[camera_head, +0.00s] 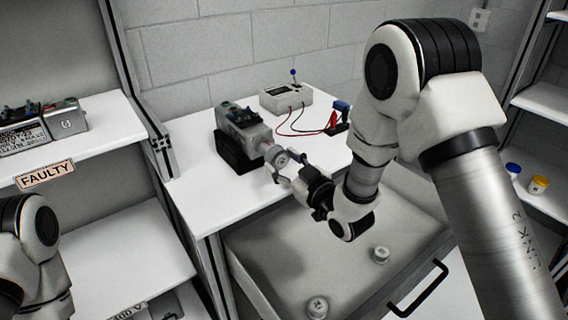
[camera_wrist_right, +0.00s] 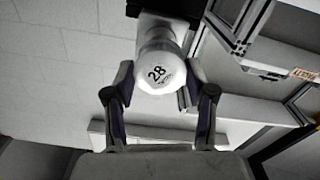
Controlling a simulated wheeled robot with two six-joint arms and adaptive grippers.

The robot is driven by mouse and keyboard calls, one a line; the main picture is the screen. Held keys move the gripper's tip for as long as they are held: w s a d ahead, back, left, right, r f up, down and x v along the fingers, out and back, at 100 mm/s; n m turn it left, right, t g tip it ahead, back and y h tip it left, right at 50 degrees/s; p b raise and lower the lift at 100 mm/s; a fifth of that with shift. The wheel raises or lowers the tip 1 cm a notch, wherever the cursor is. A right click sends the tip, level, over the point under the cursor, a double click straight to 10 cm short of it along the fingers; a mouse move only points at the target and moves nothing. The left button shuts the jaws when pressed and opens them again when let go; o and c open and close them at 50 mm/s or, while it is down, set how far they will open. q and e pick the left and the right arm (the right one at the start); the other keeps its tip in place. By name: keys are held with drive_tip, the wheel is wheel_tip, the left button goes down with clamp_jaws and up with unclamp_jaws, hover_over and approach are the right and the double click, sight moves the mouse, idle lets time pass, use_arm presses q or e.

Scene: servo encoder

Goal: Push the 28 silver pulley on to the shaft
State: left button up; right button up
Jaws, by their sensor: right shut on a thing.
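The silver pulley (camera_wrist_right: 160,72), marked 28 on its face, is between the fingers of my right gripper (camera_wrist_right: 160,92) in the right wrist view. In the head view my right gripper (camera_head: 283,172) is shut on the pulley (camera_head: 282,158), right at the front of the grey servo motor (camera_head: 256,134). The motor sits in a black stand (camera_head: 232,152) on the white worktop. The pulley is in line with the motor's front. The shaft is hidden, so I cannot tell how far the pulley is on it. My left gripper is out of view; only part of that arm shows.
An open drawer (camera_head: 262,262) below the worktop holds two more silver pulleys (camera_head: 380,254) (camera_head: 317,307). A white tester box (camera_head: 286,97) with red and black leads stands behind the motor. A shelf with a FAULTY label (camera_head: 45,175) is at the left. Wall behind.

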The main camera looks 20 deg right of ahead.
drive_tip(key=shift+w+a, duration=0.2)
drive_tip(key=shift+w, duration=0.25)
idle(0.4)
drive_tip(key=o, duration=1.4)
drive_tip(key=shift+c, duration=0.4)
drive_tip(key=shift+s, duration=0.15)
drive_tip(key=shift+b+v, duration=0.35)
drive_tip(key=shift+v, duration=1.05)
